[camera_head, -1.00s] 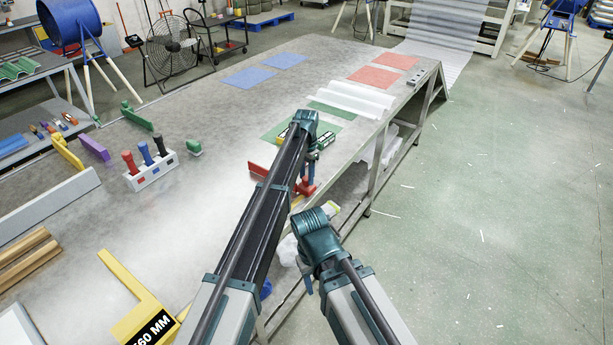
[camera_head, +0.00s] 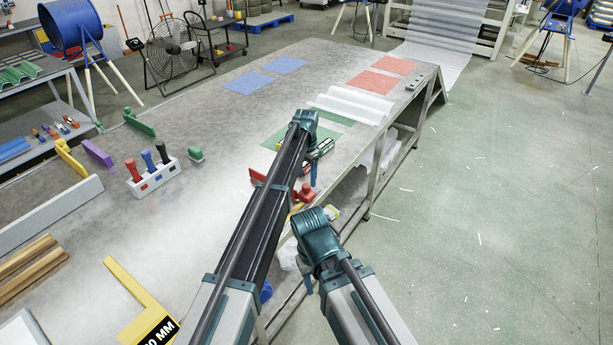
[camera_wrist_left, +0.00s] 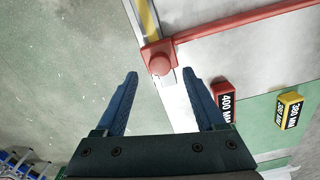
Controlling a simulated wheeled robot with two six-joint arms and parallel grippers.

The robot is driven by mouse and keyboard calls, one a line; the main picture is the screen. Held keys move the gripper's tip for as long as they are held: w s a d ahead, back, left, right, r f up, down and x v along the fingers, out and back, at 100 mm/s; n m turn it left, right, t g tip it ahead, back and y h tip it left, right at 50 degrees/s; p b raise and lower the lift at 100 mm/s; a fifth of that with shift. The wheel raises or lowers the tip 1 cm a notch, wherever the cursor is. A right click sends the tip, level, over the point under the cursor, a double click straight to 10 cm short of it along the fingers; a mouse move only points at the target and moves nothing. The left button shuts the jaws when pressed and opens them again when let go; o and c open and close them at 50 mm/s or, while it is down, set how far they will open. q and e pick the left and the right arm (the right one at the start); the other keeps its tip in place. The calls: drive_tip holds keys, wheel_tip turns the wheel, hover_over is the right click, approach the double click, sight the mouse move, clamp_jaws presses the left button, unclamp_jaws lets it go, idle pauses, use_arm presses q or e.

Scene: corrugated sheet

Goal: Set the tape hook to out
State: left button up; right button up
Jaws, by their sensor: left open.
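A red block with a round knob (camera_wrist_left: 160,66) sits on a yellow-marked rail along the table edge in the left wrist view, with a long red bar (camera_wrist_left: 244,24) running off it. In the head view the red block (camera_head: 303,194) is partly behind my left arm. I cannot tell which part is the tape hook. My left gripper (camera_wrist_left: 160,74) is open and empty; in the picture the knob lies between its fingertips, and I see no contact. It also shows in the head view (camera_head: 313,172). My right gripper (camera_head: 309,285) hangs beside the table edge, its jaws unclear.
Open floor (camera_head: 480,220) lies right.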

use_arm(q)
wheel_tip(320, 180, up, 10)
drive_tip(key=p, duration=0.9)
drive_tip(key=s+a+n, duration=0.3)
drive_tip(key=s+a, duration=0.4)
drive_tip(key=s, duration=0.5)
drive_tip(key=s+a+n, duration=0.4)
drive_tip(key=s+a, duration=0.4)
drive_tip(key=s, duration=0.3)
drive_tip(key=s+a+n, duration=0.3)
drive_tip(key=s+a, duration=0.4)
drive_tip(key=s, duration=0.5)
drive_tip(key=s+d+m+y, duration=0.1)
drive_tip(key=s+d+m, duration=0.2)
drive_tip(key=s+d, duration=0.3)
drive_tip(key=shift+s+d+f+m+b, duration=0.2)
drive_tip(key=shift+d+m+b, duration=0.1)
drive_tip(key=shift+d, duration=1.95)
